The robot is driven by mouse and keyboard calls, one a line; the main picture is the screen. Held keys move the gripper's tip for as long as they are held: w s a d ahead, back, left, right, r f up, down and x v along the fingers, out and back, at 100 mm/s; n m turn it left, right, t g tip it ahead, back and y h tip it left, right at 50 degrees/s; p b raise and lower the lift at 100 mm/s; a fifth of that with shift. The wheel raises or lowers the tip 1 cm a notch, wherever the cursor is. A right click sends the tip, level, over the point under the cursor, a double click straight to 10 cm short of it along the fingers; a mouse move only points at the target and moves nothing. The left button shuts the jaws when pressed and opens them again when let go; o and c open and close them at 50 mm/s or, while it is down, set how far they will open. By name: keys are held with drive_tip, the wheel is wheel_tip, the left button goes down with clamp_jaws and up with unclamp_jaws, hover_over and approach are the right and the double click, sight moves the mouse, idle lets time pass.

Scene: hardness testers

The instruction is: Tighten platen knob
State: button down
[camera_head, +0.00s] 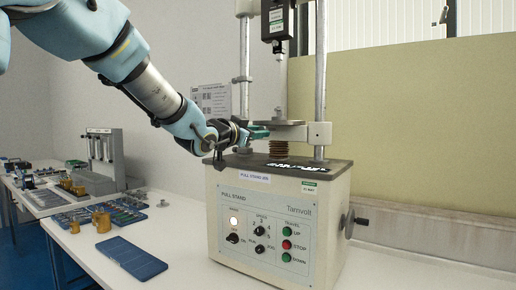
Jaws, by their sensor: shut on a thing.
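A pull stand (280,215) with a cream housing stands on the white bench. Its round grey platen (288,131) sits above a brown bellows (278,148), between two upright columns. My gripper (262,131) reaches in from the left at about platen height, with its teal fingers at the platen's left edge. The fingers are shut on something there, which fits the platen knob. The knob itself is hidden by the fingers, so its angle and seating cannot be told.
A black force gauge (279,22) hangs above the platen. A crank handle (350,222) sticks out at the stand's right side. A blue tray (131,256) and small brass parts (101,221) lie at the left. The bench is clear right of the stand.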

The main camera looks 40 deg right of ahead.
drive_tip(key=m+b, duration=0.4)
drive_tip(key=b, duration=0.1)
drive_tip(key=shift+f+m, duration=0.25)
drive_tip(key=shift+m, duration=0.05)
drive_tip(key=shift+r+m+b, duration=0.15)
drive_tip(key=shift+m+b, duration=0.85)
drive_tip(key=shift+m, duration=0.3)
drive_tip(key=shift+r+m+b, duration=0.1)
drive_tip(key=shift+m+b, duration=0.85)
drive_tip(key=shift+m, duration=0.35)
drive_tip(key=c, duration=0.6)
unclamp_jaws()
drive_tip(key=shift+c, duration=0.2)
drive_tip(key=shift+a, duration=0.1)
drive_tip(key=v, duration=1)
drive_tip(key=shift+a+b, duration=0.3)
drive_tip(key=shift+b, duration=0.15)
